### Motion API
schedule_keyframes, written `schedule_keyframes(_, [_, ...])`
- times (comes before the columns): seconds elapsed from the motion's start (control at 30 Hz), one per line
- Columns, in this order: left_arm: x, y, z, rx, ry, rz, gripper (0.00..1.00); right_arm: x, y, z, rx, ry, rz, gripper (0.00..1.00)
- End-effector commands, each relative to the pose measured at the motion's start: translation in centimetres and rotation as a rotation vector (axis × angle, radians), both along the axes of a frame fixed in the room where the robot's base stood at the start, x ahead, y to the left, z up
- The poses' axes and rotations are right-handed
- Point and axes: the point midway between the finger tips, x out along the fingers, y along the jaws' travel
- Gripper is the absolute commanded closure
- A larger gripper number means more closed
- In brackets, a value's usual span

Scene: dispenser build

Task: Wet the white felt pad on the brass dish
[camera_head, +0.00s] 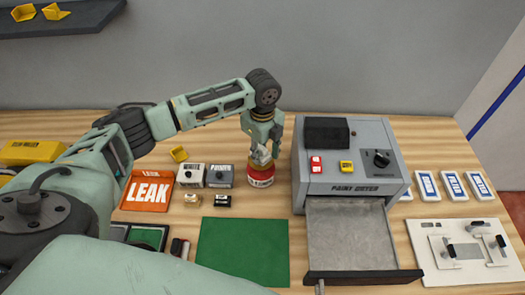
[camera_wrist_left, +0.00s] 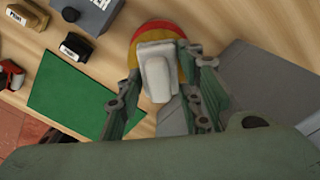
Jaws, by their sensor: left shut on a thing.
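A red can (camera_head: 261,178) with a pale label stands on the wooden table, just left of the paint dryer. The brass dish (camera_wrist_left: 137,50) is its round yellow top, with red around it in the left wrist view. My left gripper (camera_head: 262,153) points down over the can, shut on a white pad (camera_wrist_left: 157,72). The pad sits between the fingers, directly above the dish and overlapping it. I cannot tell whether the pad touches the dish or is wet. The fingers and pad hide part of the dish. My right gripper is in neither view.
The grey paint dryer (camera_head: 352,189) stands close to the right, its drawer (camera_head: 350,235) pulled out. White and grey boxes (camera_head: 220,176), small stamps and an orange LEAK sign (camera_head: 149,191) lie to the left. A flat green mat (camera_head: 243,250) lies in front.

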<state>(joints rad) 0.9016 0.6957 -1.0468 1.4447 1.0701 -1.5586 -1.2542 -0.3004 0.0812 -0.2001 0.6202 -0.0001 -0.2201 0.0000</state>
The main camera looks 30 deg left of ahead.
Motion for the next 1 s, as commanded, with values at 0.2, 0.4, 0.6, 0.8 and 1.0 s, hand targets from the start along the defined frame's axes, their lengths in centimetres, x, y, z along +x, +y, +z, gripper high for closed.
schedule_keyframes(0.2, [0.02,-0.01,0.06,0.0,-0.001,0.0,0.9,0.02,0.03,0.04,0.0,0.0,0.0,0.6])
schedule_keyframes(0.4, [0.02,-0.01,0.06,0.0,0.0,0.0,0.9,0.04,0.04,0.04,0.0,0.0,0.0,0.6])
schedule_keyframes(0.6, [0.02,-0.02,-0.05,0.0,0.0,0.0,0.9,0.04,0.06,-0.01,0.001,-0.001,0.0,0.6])
schedule_keyframes(0.8, [0.01,-0.02,-0.29,-0.001,0.0,0.0,0.9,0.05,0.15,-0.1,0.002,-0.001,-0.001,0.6])
schedule_keyframes(1.0, [0.01,-0.03,-0.53,-0.001,0.0,0.0,0.9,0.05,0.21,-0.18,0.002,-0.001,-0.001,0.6])
